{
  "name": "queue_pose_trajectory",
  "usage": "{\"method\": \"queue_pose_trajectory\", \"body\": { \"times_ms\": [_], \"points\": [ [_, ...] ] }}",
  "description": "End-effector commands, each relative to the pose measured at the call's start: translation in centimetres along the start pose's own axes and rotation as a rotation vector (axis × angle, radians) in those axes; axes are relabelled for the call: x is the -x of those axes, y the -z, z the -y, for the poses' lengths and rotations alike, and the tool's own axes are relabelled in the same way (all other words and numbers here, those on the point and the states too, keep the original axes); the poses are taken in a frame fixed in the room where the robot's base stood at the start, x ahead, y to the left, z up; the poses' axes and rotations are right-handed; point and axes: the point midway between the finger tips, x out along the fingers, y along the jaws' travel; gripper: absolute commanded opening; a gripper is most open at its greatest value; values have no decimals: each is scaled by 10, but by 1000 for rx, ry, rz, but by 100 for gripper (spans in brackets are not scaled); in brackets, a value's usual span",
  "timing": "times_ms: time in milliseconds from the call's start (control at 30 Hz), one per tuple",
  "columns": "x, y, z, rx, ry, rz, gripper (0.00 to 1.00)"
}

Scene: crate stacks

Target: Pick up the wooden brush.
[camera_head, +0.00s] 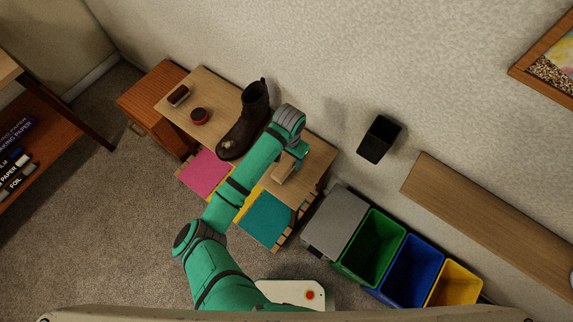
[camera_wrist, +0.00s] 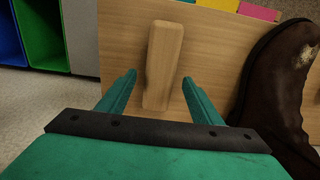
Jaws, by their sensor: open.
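The wooden brush (camera_wrist: 163,60) shows in the wrist view as a pale, oblong wooden piece on the wooden bench top; no bristles are visible. In the head view it is the pale piece (camera_head: 285,168) near the bench's right part, partly hidden by my arm. My gripper (camera_wrist: 158,80) is open, with one finger on each side of the brush's near part in the picture. Gaps show between the fingers and the wood, and I cannot tell their height over the bench. In the head view my gripper (camera_head: 297,158) is just above the brush.
A dark brown boot (camera_head: 245,120) stands close by on the bench (camera_head: 212,90); it also shows at the right in the wrist view (camera_wrist: 275,85). Coloured bins (camera_head: 372,245) stand right of the bench.

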Motion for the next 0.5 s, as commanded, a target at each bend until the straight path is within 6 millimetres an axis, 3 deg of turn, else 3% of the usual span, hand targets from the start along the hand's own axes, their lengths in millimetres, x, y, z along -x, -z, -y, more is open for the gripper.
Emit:
{"method": "queue_pose_trajectory", "body": {
  "times_ms": [200, 400, 500],
  "points": [
    [-25, 0, 0, 2, 0, 0, 59],
    [-26, 0, 1, 2, 1, -1, 59],
    [-26, 0, 1, 2, 1, -1, 38]
  ]
}}
